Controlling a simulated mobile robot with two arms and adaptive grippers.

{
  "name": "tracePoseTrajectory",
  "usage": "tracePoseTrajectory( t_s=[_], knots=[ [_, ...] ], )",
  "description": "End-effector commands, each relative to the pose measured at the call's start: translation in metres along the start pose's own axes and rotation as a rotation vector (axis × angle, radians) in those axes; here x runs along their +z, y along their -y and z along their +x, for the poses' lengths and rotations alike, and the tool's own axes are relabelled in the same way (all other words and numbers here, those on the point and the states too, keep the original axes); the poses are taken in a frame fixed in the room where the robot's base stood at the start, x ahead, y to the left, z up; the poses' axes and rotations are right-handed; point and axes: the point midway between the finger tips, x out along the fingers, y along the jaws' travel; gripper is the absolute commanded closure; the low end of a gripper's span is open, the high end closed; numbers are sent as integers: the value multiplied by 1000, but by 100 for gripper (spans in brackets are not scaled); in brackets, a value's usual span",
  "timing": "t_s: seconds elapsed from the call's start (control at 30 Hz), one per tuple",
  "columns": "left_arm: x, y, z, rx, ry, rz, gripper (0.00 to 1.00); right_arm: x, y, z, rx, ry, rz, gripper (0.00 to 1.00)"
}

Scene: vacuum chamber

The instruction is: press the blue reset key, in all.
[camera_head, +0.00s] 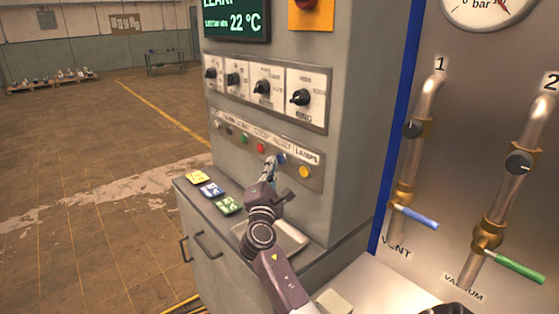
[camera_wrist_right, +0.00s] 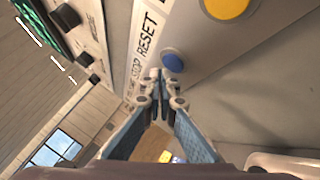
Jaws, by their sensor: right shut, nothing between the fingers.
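The blue reset key (camera_head: 281,158) is a small round button in the lower button row of the grey console. In the right wrist view the blue reset key (camera_wrist_right: 173,62) sits beside the printed word RESET. My right gripper (camera_head: 270,165) is shut and empty, with its tips close to the key. In the right wrist view the tips of the right gripper (camera_wrist_right: 158,78) are just below and left of the key. I cannot tell whether they touch it. My left gripper is not in view.
A red button (camera_head: 260,148) and a green button (camera_head: 243,138) lie left of the key, and a yellow button (camera_head: 305,172) right of it. Black knobs (camera_head: 301,97) are above. Coloured cards (camera_head: 212,190) and a grey tray (camera_head: 286,237) lie on the ledge below.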

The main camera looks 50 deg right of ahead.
Motion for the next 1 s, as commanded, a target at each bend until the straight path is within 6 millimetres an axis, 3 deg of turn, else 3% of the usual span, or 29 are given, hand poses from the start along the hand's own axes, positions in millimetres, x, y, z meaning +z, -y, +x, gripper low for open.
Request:
tracePoseTrajectory(
  t_s=[1.0],
  knots=[
    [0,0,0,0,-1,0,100,6,5,8,1,0,-1,100]
  ],
)
